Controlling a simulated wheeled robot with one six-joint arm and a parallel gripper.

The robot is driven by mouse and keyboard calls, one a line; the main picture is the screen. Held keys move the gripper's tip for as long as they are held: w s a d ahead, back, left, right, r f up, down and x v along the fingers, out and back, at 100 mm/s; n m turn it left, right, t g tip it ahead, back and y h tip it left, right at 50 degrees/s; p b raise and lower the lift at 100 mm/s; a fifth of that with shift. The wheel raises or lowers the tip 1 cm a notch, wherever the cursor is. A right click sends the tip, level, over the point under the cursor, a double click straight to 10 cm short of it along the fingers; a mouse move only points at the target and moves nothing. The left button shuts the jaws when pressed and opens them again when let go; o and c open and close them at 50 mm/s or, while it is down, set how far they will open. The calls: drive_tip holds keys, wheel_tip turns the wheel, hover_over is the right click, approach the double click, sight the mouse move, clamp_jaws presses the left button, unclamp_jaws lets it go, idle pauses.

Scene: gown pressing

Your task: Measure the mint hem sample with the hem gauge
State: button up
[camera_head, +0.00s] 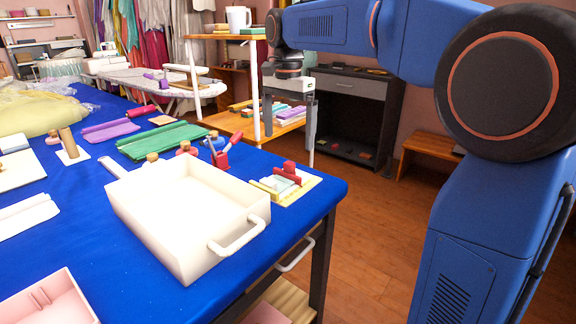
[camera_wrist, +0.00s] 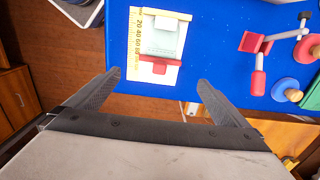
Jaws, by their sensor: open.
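The hem gauge (camera_head: 310,186) is a cream board near the table's right corner, with a yellow numbered scale along one side and a red block (camera_head: 288,173) on it. The wrist view shows the gauge's scale (camera_wrist: 137,45) and the red block (camera_wrist: 160,66) at its near end. The pale mint hem sample (camera_wrist: 163,41) lies flat on the board beside the scale; it is small and partly hidden in the head view (camera_head: 274,183). My gripper (camera_head: 289,146) is open and empty, raised beyond the table edge. In the wrist view its fingertips (camera_wrist: 159,79) straddle the board's near end, apart from it.
A large cream tray (camera_head: 235,247) with a handle stands left of the gauge. Several stamp-like tools, including a red one (camera_head: 222,158), and a green cloth (camera_head: 160,140) lie behind it. A wooden shelf unit (camera_head: 225,122) stands behind the table.

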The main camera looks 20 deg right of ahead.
sight(288, 163)
wheel_tip(288, 163, down, 11)
drive_tip(key=shift+r, duration=0.1)
idle(0.4)
drive_tip(key=c, duration=1.1)
